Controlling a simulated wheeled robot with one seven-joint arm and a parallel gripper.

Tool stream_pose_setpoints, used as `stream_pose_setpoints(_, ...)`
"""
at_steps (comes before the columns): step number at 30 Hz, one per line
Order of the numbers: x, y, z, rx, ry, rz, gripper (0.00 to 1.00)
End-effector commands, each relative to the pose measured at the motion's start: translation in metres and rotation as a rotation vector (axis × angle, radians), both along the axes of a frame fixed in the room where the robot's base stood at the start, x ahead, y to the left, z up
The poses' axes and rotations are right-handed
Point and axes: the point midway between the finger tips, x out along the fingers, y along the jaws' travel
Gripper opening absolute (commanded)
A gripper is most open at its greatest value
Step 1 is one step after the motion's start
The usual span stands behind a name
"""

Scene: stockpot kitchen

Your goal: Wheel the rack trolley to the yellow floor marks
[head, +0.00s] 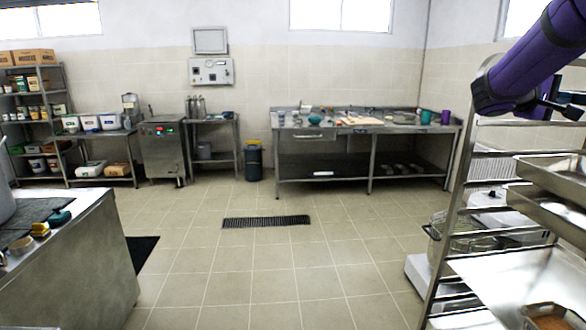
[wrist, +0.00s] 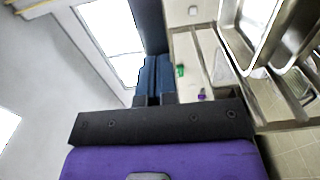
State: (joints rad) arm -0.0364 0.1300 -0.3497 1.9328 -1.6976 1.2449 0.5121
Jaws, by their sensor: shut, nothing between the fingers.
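The rack trolley (head: 457,200) stands close at the right edge of the head view, with metal posts and shelves holding trays (head: 565,180). Part of it also shows in the wrist view, as metal trays and rails (wrist: 240,72) at the upper right. My gripper (wrist: 155,64) is shut and empty, its two blue fingers together in the wrist view. In the head view my purple arm crosses the trolley's upper part, and the gripper is not clear there. I cannot tell whether it touches the rack. The trolley's wheels are out of frame. I see no yellow floor marks.
The tiled floor (head: 270,272) is open in the middle, with a dark drain grate (head: 266,222). A steel counter (head: 80,262) stands at the left, near a black mat (head: 141,252). A steel worktable (head: 365,130) and a bin (head: 253,162) line the back wall.

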Motion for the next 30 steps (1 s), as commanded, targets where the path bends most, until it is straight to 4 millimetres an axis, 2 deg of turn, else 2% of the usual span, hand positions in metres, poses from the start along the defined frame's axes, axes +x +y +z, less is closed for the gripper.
stream_pose_setpoints(30, 0.002, -0.072, 0.001, -0.002, 0.0, -0.004, 0.0)
